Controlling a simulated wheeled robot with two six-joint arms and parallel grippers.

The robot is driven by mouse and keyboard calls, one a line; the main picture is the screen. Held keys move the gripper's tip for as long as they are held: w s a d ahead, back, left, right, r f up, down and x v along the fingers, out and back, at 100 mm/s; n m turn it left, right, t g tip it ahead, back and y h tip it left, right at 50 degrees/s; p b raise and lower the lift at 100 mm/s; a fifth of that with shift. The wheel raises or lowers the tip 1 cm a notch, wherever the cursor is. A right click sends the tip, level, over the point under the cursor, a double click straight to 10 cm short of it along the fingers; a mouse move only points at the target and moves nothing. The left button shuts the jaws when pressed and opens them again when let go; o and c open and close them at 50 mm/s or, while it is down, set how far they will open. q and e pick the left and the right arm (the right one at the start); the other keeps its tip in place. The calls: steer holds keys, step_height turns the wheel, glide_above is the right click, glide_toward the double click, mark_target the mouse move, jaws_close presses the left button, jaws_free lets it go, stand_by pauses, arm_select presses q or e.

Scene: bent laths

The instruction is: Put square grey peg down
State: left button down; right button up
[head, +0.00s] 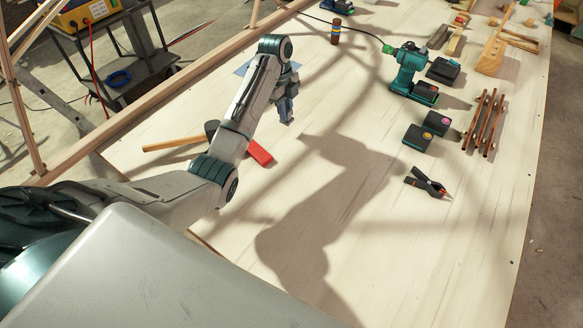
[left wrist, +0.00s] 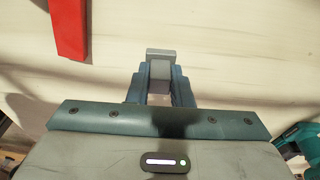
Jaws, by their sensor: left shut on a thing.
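My left gripper (head: 286,113) points down over the pale wooden table (head: 330,180), left of its middle. It is shut on the square grey peg (left wrist: 160,68), which shows between the fingers (left wrist: 159,88) in the left wrist view. The peg's grey end sticks out a little past the fingertips. In the head view the peg is too small to tell apart from the fingers. I cannot tell whether the peg touches the table. My right gripper is not in view.
A red bar (head: 260,152) and a wooden handle (head: 172,144) lie near my left arm. A bluish flat piece (head: 242,69) is partly behind it. The table's middle is clear.

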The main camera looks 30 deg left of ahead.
arm_select(q)
steer(key=s+d+p, duration=0.2)
steer(key=s, duration=0.2)
steer(key=s+d+p, duration=0.2)
steer(key=s, duration=0.2)
steer(key=s+d+p, duration=0.3)
steer(key=s, duration=0.1)
steer(key=shift+f, duration=0.25)
steer(key=shift+s+d+f+p, duration=0.2)
steer(key=shift+s+d+p, duration=0.15)
steer(key=shift+s, duration=0.15)
steer(key=shift+s+d+p, duration=0.25)
steer(key=shift+s+p, duration=0.05)
steer(key=shift+s, duration=0.1)
step_height(320, 180, down, 3)
steer(key=shift+w+r+p, duration=0.1)
steer(key=shift+r+p, duration=0.1)
steer(key=shift+p, duration=0.55)
steer(key=shift+a+f, duration=0.1)
steer(key=shift+f, duration=0.55)
steer(key=c, duration=1.3)
jaws_free()
steer(key=shift+r, duration=0.1)
